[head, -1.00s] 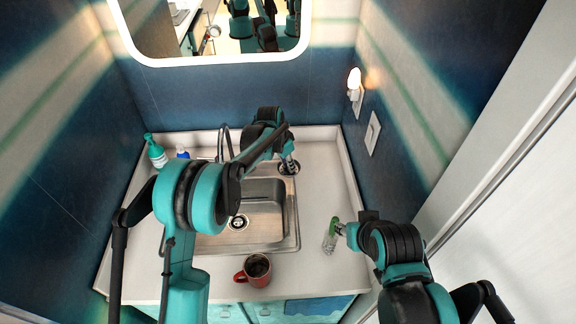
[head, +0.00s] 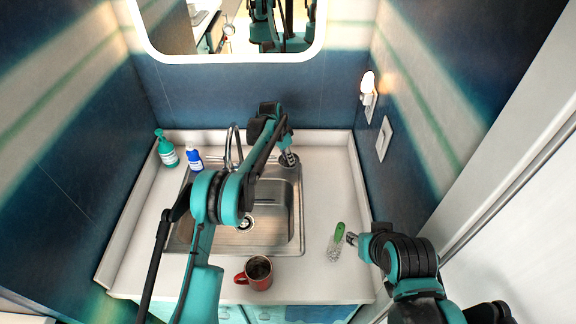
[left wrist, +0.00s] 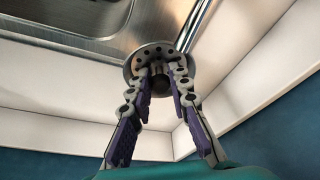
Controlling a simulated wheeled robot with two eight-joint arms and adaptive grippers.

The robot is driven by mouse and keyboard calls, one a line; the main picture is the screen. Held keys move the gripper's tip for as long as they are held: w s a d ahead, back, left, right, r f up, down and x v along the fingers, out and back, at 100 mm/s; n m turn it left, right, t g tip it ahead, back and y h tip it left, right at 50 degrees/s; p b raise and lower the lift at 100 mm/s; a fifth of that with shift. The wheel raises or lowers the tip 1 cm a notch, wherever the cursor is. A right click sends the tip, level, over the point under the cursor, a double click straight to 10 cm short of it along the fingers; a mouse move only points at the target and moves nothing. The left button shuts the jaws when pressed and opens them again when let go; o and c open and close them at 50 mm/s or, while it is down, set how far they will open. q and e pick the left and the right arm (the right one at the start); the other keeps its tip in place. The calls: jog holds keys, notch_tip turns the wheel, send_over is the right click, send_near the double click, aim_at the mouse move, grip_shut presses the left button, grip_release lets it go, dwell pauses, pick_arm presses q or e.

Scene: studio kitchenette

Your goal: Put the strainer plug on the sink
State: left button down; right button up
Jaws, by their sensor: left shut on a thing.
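The strainer plug (head: 288,160) is a round grey metal disc with holes, at the back right corner of the sink (head: 291,205). In the left wrist view, the plug (left wrist: 157,52) overlaps the sink's steel rim and the pale counter. My left gripper (head: 287,152) is shut on the plug; its purple-padded fingers (left wrist: 161,72) meet at the plug's near side. I cannot tell whether the plug touches the surface. The sink's drain (head: 245,223) is partly hidden by my left arm. My right gripper (head: 352,239) is right of the sink; its jaw opening is unclear.
A green-handled brush (head: 336,243) lies on the counter beside my right gripper. A red mug (head: 257,274) stands in front of the sink. A faucet (head: 232,145), a blue-white bottle (head: 193,157) and a teal bottle (head: 166,150) stand behind it. Walls close off the back and sides.

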aim_at(287, 163)
pick_arm(q)
jog(key=shift+f+b, duration=0.55)
jog(key=shift+f, duration=1.4)
jog(key=shift+f, duration=0.2)
jog(key=c, duration=1.4)
grip_release()
jog(key=shift+r, duration=0.1)
